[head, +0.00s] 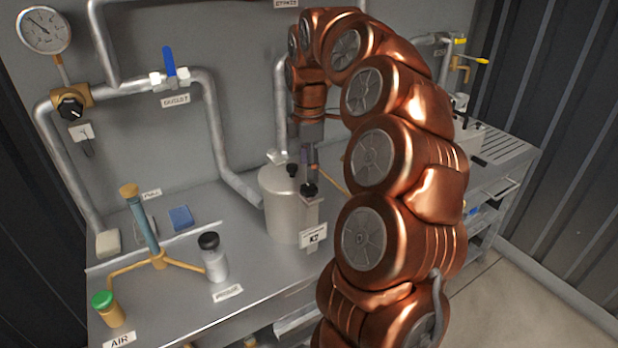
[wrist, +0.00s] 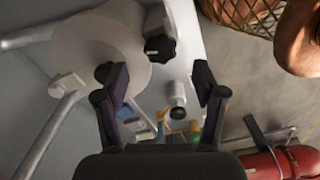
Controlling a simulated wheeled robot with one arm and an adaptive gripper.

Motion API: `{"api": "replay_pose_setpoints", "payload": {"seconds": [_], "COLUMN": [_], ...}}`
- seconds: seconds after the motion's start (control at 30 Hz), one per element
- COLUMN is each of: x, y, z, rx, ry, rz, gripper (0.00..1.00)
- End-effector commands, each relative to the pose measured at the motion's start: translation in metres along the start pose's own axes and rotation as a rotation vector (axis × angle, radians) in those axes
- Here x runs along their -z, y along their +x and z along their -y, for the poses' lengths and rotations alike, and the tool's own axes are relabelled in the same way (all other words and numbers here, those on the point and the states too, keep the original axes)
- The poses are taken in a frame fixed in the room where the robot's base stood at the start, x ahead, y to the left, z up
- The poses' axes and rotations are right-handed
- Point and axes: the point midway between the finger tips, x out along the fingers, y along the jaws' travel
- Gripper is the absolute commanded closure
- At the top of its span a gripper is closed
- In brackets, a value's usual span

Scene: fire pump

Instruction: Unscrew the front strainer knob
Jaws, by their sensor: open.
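The strainer (head: 283,208) is a pale metal cylinder standing on the bench under my arm. Its front knob (head: 310,189), black and lobed, sits at the front edge of the top. In the wrist view the front knob (wrist: 160,48) shows beside the round lid, beyond the gap between my fingers. A second black knob (head: 292,170) stands further back on the lid and is partly behind my left finger in the wrist view (wrist: 104,72). My gripper (head: 309,158) is open above the front knob; its fingers (wrist: 160,88) are apart with nothing held, and contact with the knob is not visible.
A white bottle with a black cap (head: 213,260) stands left of the strainer. A tan stand with a blue tube (head: 145,230) and a green-capped part (head: 107,308) are further left. Pipes (head: 215,120) run behind. A red cylinder (wrist: 280,163) lies low in the wrist view.

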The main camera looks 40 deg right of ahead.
Motion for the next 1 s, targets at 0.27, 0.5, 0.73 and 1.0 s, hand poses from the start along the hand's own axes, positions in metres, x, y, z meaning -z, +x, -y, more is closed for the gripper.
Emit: {"api": "replay_pose_setpoints", "payload": {"seconds": [0.27, 0.5, 0.73, 1.0], "x": [0.001, 0.000, 0.000, 0.000], "y": [-0.039, -0.059, -0.067, -0.068], "z": [0.000, 0.000, 0.000, 0.000], "rx": [-0.002, 0.001, -0.001, 0.000], "ry": [0.000, 0.001, 0.000, 0.000], "rz": [0.000, 0.001, 0.000, 0.000], "gripper": [0.30, 0.30, 0.30, 0.30]}}
